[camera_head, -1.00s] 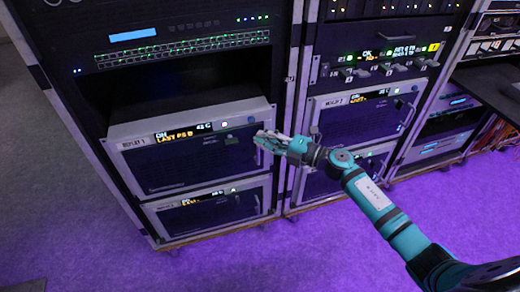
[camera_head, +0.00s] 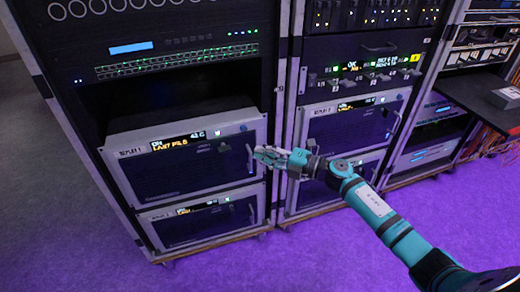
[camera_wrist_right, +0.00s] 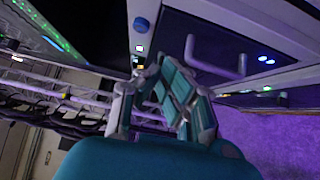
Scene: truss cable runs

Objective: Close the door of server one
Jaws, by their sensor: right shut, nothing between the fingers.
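Server one (camera_head: 118,170), labelled with a 1, is in the left rack in the head view. Its front door (camera_head: 190,175) has a dark panel in a pale frame, a lit display and a handle (camera_head: 250,160) at its right side. The front stands forward of the rack opening above it; I cannot tell how far the door is ajar. My right gripper (camera_head: 262,155) is shut and empty, beside the handle at the door's right edge. In the wrist view, the handle (camera_wrist_right: 215,68) shows close past the fingers; contact is unclear. My left gripper is out of view.
A similar unit (camera_head: 195,220) sits directly below server one. Another rack to the right holds a labelled unit (camera_head: 350,120) and a row of levers (camera_head: 360,82). A dark shelf (camera_head: 480,100) juts out at the far right. The purple floor (camera_head: 310,250) in front is clear.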

